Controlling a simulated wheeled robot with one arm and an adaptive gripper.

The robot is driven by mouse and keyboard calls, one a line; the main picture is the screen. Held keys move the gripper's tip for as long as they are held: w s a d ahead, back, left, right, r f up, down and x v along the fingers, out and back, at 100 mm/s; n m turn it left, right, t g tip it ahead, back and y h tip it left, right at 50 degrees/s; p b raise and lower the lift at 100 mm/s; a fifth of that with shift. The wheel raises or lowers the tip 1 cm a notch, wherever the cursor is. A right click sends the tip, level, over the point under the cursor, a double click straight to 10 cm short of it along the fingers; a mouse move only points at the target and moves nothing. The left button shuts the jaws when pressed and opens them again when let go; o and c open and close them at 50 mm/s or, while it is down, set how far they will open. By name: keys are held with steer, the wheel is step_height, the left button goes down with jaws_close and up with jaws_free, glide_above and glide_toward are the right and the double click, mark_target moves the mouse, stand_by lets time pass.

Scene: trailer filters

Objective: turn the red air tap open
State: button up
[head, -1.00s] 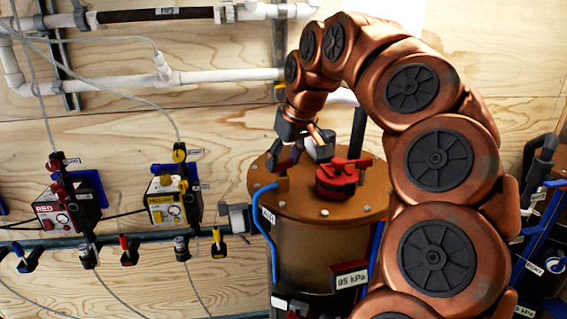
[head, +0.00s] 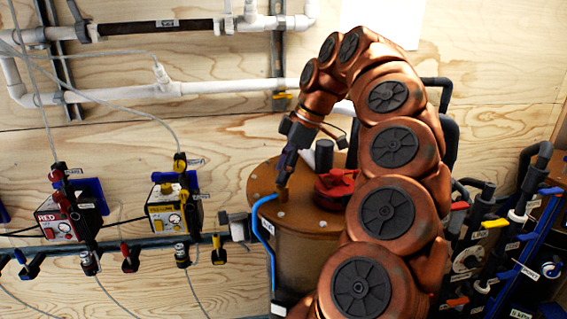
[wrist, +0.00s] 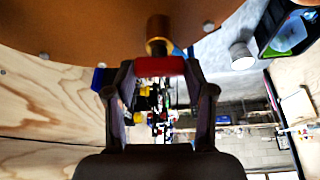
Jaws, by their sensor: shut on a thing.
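The red air tap shows in the wrist view as a short red bar (wrist: 160,67) beside a brass fitting (wrist: 158,35) on the copper-brown tank lid (wrist: 75,30). My gripper (wrist: 160,78) is shut on this red bar, with one finger on each side of it. In the head view my gripper (head: 283,182) points down at the left part of the tank lid (head: 265,180), where the blue hose (head: 265,228) meets the tank. The tap's red handle is hidden behind the gripper there. How far the tap is turned cannot be told.
A larger red fitting (head: 335,186) sits on the lid right of my gripper, beside a dark upright cylinder (head: 324,154). A red box (head: 60,222) and a yellow box (head: 172,212) stand left. Pipes and valves (head: 490,240) crowd the right.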

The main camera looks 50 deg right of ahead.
steer(key=shift+r+n+g+y+p, duration=0.1)
steer(key=shift+n+g+y+p, duration=0.2)
steer(key=shift+n+p, duration=0.8)
steer(key=shift+n, duration=0.4)
steer(key=o, duration=1.2)
steer(key=shift+c, duration=0.2)
steer(key=shift+f+m+b, duration=0.2)
steer(key=shift+m+b, duration=0.1)
steer(key=shift+b, duration=0.1)
